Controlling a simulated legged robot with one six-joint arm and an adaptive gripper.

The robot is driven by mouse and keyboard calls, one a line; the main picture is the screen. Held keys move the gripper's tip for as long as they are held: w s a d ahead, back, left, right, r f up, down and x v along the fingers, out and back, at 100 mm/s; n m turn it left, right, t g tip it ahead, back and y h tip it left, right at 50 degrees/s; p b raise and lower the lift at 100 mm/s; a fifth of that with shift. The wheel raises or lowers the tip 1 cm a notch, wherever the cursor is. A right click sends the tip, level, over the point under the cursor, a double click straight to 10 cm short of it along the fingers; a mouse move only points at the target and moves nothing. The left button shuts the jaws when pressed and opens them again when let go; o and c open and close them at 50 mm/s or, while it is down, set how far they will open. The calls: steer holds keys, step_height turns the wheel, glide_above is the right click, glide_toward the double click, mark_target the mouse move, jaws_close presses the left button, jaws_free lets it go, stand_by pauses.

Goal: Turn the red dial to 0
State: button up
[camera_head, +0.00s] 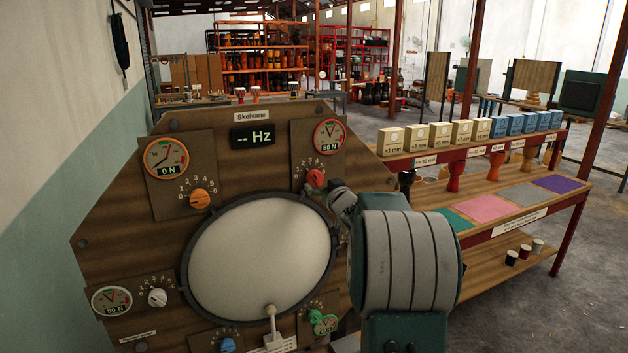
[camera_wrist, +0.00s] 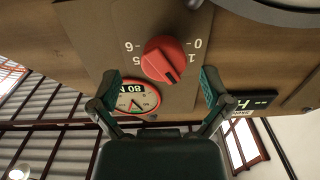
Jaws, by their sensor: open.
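The red dial (camera_head: 315,178) sits at the upper right of the drum panel, right of the white drumhead, partly behind my gripper. In the wrist view the red dial (camera_wrist: 168,60) shows upside down, with a printed scale around it. The 0 is on its right, the 5 and 6 on its left. Its dark pointer mark points down and slightly right, away from 0. The red-rimmed gauge (camera_head: 328,137) above it reads 80 N. My gripper (camera_wrist: 162,92) is open, its green-padded fingers spread left and right of the dial, apart from it.
The panel (camera_head: 110,220) carries other dials: orange (camera_head: 200,198), white (camera_head: 157,297), blue (camera_head: 227,345) and green (camera_head: 315,317). The display (camera_head: 253,136) shows "-- Hz". A wooden bench (camera_head: 520,210) with boxes stands at right.

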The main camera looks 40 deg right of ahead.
mark_target(316, 181)
steer(key=x, duration=0.3)
steer(key=shift+w+a, duration=0.2)
steer(key=shift+w, duration=0.1)
steer(key=shift+w+d, duration=0.2)
steer(key=shift+w, duration=0.05)
steer(key=c, duration=1.1)
steer(key=shift+c, duration=0.3)
steer(key=shift+r+n, duration=0.1)
steer(key=shift+n, duration=0.4)
steer(key=n, duration=0.5)
steer(key=shift+n, duration=0.3)
steer(key=n, duration=0.5)
steer(key=shift+n, duration=0.4)
